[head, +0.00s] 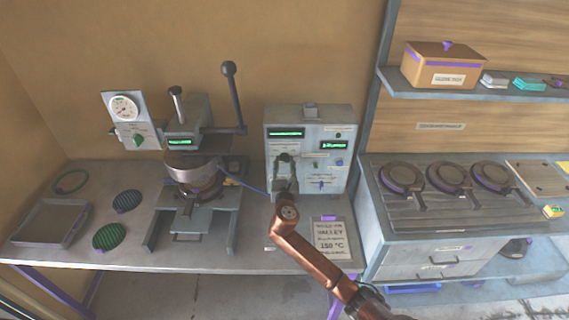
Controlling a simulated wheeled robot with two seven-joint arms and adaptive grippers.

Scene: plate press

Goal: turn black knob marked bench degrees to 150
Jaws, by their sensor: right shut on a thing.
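The grey control box (342,175) stands at the back of the bench, with two green displays and small controls on its front. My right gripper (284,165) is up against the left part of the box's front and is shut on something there. The gripper covers what it holds, so the black knob itself cannot be made out. The display figures are too small to read. A card (331,240) on the bench in front of the box shows 150 °C. My left gripper is not in view.
A plate press (190,170) with a tall lever (235,95) stands left of the box. A gauge panel (124,108), a tray (48,224) and green discs are further left. A counter with several round pans is at right, below a shelf (480,93).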

